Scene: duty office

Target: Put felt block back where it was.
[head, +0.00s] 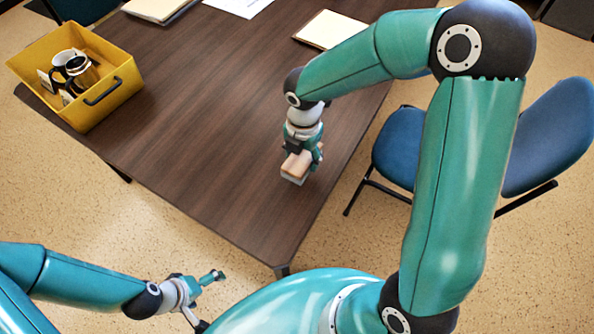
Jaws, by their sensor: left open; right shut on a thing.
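The felt block (294,169), tan on top with a pale lower layer, is at the right part of the dark brown table (200,130). My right gripper (301,163) points down from above and is shut on the block. I cannot tell whether the block touches the table top or hangs just above it. My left gripper (204,297) is open and empty, low in the picture, in front of the table's near edge and away from it.
A yellow bin (110,103) with mugs inside stands at the table's left corner. Papers (240,5) and a folder (331,29) lie at the far side. A blue chair (400,146) stands right of the table. The table's middle is clear.

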